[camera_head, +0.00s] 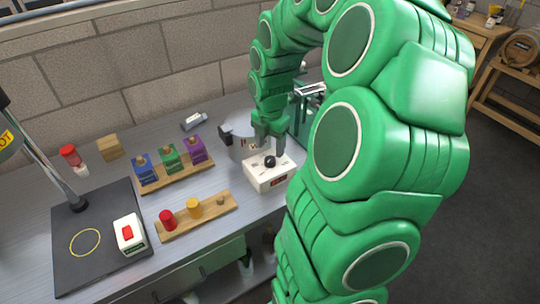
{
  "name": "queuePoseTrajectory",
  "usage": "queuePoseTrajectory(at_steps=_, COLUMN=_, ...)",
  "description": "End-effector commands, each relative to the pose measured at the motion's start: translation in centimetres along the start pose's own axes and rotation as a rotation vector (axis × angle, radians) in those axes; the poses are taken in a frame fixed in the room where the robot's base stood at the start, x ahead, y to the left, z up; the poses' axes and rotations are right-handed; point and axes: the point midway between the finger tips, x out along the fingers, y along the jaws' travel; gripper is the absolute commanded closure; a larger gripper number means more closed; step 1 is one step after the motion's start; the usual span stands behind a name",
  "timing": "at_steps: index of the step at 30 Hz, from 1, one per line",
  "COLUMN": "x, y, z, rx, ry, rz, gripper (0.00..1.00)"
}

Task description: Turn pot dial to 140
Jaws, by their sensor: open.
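A white control box (268,180) with a small red display stands on the grey bench, in front of a metal pot (238,141). A round black dial (270,161) sits on top of the box. The number on the display is too small to read. My gripper (268,147) is open and points down just above and behind the dial. I cannot tell whether the fingers touch the dial. My green arm hides the right part of the bench.
A wooden rack (176,178) with blue, green and purple blocks stands left of the pot. A wooden board (198,218) with red and yellow knobs lies in front. A white box with a red switch (130,234) stands on a black plate (80,262) at left.

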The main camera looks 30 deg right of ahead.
Motion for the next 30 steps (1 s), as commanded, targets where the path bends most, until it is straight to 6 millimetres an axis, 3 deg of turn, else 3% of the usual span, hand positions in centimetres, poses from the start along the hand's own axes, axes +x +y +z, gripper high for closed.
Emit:
queuePoseTrajectory(at_steps=9, x=4.3, y=-0.1, z=-0.1, rx=0.000, ry=0.002, rz=-0.003, gripper=0.38)
queuePoseTrajectory(at_steps=20, x=4.9, y=0.0, z=-0.1, rx=0.000, ry=0.001, rz=-0.002, gripper=0.38)
queuePoseTrajectory(at_steps=30, x=4.8, y=0.0, z=-0.1, rx=0.000, ry=0.000, rz=-0.001, gripper=0.90)
